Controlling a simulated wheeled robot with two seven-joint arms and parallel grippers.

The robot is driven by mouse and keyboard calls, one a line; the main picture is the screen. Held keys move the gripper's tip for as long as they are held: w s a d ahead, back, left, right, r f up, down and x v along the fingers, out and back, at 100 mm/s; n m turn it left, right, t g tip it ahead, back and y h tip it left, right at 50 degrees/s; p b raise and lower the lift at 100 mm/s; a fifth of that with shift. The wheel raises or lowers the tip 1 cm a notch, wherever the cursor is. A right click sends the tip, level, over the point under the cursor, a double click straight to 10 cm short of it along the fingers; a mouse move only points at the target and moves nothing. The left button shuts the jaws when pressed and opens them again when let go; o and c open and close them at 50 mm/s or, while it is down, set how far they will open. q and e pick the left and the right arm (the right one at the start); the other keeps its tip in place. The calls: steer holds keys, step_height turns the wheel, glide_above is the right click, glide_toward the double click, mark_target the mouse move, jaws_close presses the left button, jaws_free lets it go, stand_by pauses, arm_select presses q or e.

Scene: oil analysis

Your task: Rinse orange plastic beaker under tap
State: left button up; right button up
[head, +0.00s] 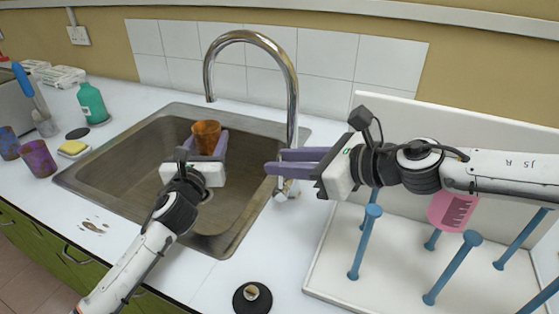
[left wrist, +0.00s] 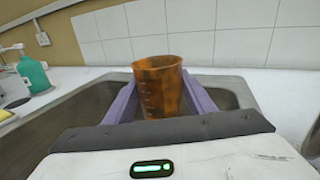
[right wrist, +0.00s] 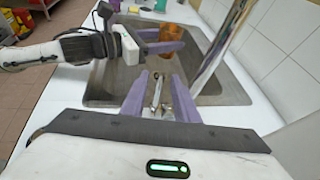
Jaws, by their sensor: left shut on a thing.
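The orange plastic beaker (head: 206,136) is held upright over the sink (head: 105,187), with dark smudges on its wall. My left gripper (head: 208,145) is shut on it, its purple fingers on either side, as the left wrist view shows around the beaker (left wrist: 158,88). The chrome tap (head: 291,100) arches over the sink, its spout end close to the beaker, behind it. My right gripper (head: 278,162) is at the tap's base, fingers apart around the small tap lever (right wrist: 156,95). I see no water stream.
A white rack with blue pegs (head: 367,240) stands at the right, with a pink beaker (head: 452,211) on it. A green bottle (head: 92,103), a sponge (head: 73,148) and purple and blue beakers (head: 38,158) stand left of the sink. A black round object (head: 252,298) lies in front.

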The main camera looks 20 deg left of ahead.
steer(key=shift+x, duration=0.9)
steer(key=shift+c, duration=0.3)
jaws_close()
stand_by(0.6)
